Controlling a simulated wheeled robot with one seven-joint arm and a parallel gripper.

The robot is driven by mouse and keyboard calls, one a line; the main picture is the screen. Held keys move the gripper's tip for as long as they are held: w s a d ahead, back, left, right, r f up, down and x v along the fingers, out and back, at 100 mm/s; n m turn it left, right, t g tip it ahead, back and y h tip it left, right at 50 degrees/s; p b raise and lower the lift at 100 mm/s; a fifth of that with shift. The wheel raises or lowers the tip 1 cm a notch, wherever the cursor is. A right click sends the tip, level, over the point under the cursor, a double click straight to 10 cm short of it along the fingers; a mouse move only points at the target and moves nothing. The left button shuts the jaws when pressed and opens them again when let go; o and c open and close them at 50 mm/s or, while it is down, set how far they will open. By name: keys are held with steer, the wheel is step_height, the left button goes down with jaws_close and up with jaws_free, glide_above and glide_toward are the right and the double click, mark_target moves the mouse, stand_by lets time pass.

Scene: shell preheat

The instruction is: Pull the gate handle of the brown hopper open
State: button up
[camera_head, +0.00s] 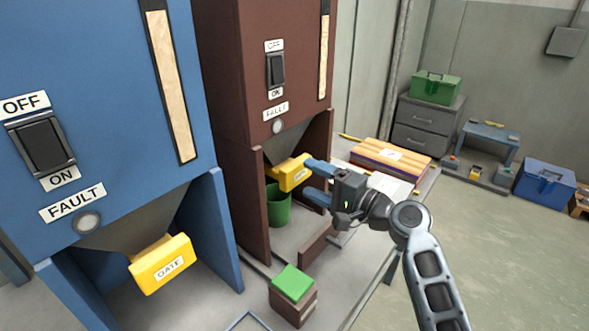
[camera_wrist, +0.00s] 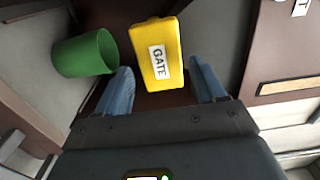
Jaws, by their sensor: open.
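The brown hopper (camera_head: 232,72) stands right of the blue hopper. Its yellow gate handle (camera_head: 294,173) sticks out below its funnel and carries a GATE label. My gripper (camera_head: 318,180) has its blue fingers spread close to the handle's right side. In the wrist view the yellow gate handle (camera_wrist: 155,52) lies ahead between the open fingers (camera_wrist: 160,88), its near end about level with the fingertips. I cannot tell whether a finger touches it. A green bucket (camera_head: 279,205) stands under the gate; it also shows in the wrist view (camera_wrist: 84,54).
The blue hopper (camera_head: 95,85) has its own yellow gate handle (camera_head: 162,264) at the left. A brown box with a green top (camera_head: 293,283) stands in front. Stacked bundles (camera_head: 391,158) lie on the table behind my wrist. Open floor lies to the right.

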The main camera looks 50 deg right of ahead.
mark_target(300, 175)
steer(key=shift+w+a+p, duration=0.1)
steer(key=shift+w+p, duration=0.3)
steer(key=shift+w, duration=2.4)
steer(key=shift+c, duration=0.3)
steer(key=shift+s, duration=0.1)
steer(key=c, duration=1.1)
steer(key=shift+s+f, duration=0.15)
steer(key=shift+s, duration=2.2)
steer(key=o, duration=1.2)
steer(key=shift+s, duration=0.1)
steer(key=shift+c, duration=0.2)
steer(key=shift+s, duration=0.1)
steer(key=s+b, duration=0.2)
steer(key=s, duration=0.5)
steer(key=shift+s+d, duration=0.2)
steer(key=shift+s, duration=0.1)
